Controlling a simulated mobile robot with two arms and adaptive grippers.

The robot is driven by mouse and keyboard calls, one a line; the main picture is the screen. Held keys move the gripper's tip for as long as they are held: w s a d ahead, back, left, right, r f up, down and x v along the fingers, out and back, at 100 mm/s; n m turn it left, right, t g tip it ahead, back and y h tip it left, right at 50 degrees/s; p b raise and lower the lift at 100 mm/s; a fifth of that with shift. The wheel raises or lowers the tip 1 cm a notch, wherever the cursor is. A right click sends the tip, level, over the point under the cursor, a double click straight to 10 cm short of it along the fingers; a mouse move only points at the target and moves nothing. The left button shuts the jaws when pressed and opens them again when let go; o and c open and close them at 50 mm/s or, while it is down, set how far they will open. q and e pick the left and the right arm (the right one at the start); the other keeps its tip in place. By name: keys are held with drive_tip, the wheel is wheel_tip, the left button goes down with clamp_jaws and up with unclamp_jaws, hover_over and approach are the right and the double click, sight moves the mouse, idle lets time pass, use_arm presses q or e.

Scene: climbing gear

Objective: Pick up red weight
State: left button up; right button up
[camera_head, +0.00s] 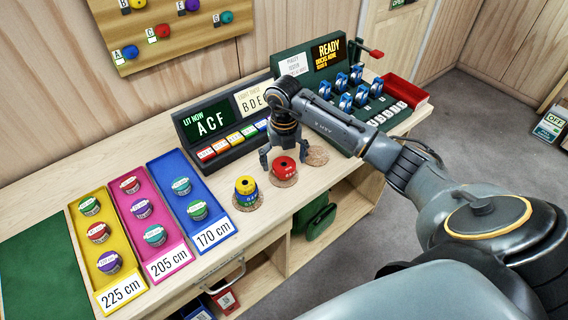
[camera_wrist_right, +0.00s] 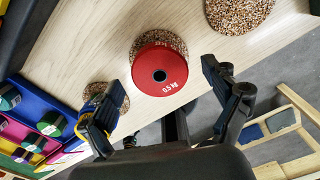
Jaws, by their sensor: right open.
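The red weight (camera_head: 283,167) is a short round disc with a central hole, on a speckled round coaster on the light wooden bench. In the right wrist view the red weight (camera_wrist_right: 172,84) shows "0.5 kg" on its side and lies between the fingers. My right gripper (camera_head: 284,156) is open and points down just above and around it, its fingers apart on either side. I see no clear contact. My left gripper is not in view.
A yellow-topped stack (camera_head: 246,187) stands on a coaster just left; an empty coaster (camera_head: 317,155) lies right. Behind are a dark "LIT NOW" console (camera_head: 208,124) and a green panel with blue pulleys. Yellow, pink and blue trays (camera_head: 212,236) of coloured discs fill the left.

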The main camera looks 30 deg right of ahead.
drive_tip(key=shift+f, duration=0.1)
drive_tip(key=shift+c, duration=0.2)
drive_tip(key=c, duration=1.7)
